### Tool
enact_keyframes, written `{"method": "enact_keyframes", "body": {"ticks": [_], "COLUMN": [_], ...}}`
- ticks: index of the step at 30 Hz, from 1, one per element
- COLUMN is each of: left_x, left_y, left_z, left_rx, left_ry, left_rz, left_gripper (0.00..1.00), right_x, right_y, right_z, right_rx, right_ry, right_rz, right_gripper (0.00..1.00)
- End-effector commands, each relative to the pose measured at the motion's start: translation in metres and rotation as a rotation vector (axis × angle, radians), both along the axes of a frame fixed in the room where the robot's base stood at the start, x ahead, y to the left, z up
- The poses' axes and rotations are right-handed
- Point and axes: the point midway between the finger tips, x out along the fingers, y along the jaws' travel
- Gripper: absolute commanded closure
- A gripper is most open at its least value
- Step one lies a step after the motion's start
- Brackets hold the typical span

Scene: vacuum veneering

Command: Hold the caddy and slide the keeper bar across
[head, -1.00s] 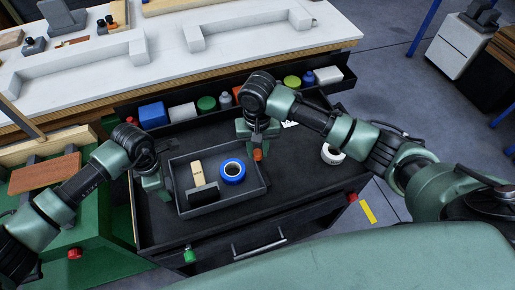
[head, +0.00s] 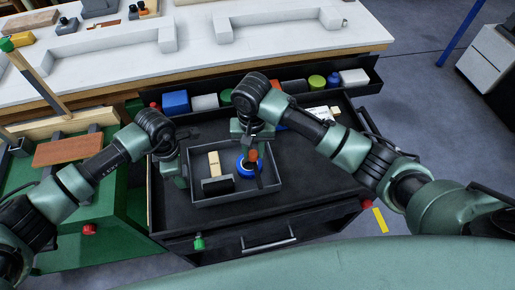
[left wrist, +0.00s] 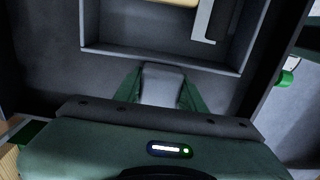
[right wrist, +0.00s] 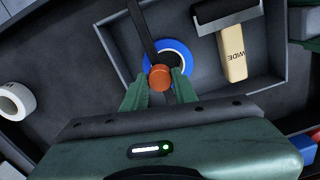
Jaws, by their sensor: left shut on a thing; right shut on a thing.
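The grey caddy (head: 235,201) sits on the dark top of the drawer cabinet. My left gripper (head: 181,171) is shut on a grey tab (left wrist: 162,85) on the caddy's outer wall, seen between its green fingers in the left wrist view. The keeper bar (right wrist: 142,25) is a thin black strip with an orange knob (right wrist: 160,78). My right gripper (right wrist: 160,88) is shut on this knob. The bar crosses above the blue tape roll (right wrist: 186,56) and partly hides it.
A back row holds a blue box (head: 175,102), a green tub (head: 316,83) and other items. A white roll (right wrist: 12,103) stands on the cabinet top outside the caddy.

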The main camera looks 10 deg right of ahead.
Motion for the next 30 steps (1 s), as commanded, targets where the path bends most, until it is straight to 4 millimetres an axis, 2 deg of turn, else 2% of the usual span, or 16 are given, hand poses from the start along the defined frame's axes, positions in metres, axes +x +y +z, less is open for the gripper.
{"method": "enact_keyframes", "body": {"ticks": [1,2,3,4,13,17,20,30], "left_x": [-0.001,-0.001,-0.001,-0.001,-0.001,-0.001,-0.001,-0.001], "left_y": [-0.002,-0.002,-0.002,-0.002,-0.002,-0.002,-0.002,-0.002], "left_z": [0.0,0.0,0.0,0.0,0.0,0.0,0.0,0.0], "left_rx": [-0.005,-0.005,-0.005,-0.005,-0.005,-0.005,-0.005,-0.005], "left_ry": [0.001,0.001,0.001,0.001,0.002,0.002,0.002,0.002], "left_rz": [-0.002,-0.002,-0.002,-0.002,-0.002,-0.002,-0.002,-0.002], "left_gripper": [1.0,1.0,1.0,1.0,1.0,1.0,1.0,1.0], "right_x": [0.0,0.0,0.0,0.0,0.0,0.001,0.001,0.002], "right_y": [0.001,0.001,0.0,0.0,0.0,0.0,0.0,0.0], "right_z": [0.001,0.001,0.001,0.001,0.001,0.009,0.025,0.097], "right_rx": [0.003,0.003,0.002,0.002,0.0,0.002,0.002,0.002], "right_ry": [-0.002,-0.002,-0.001,-0.001,-0.001,-0.002,-0.004,-0.005], "right_rz": [0.001,0.001,0.001,0.001,0.0,0.001,0.0,0.002], "right_gripper": [1.0,0.64,0.53,0.5,0.5,0.5,0.5,0.5]}}
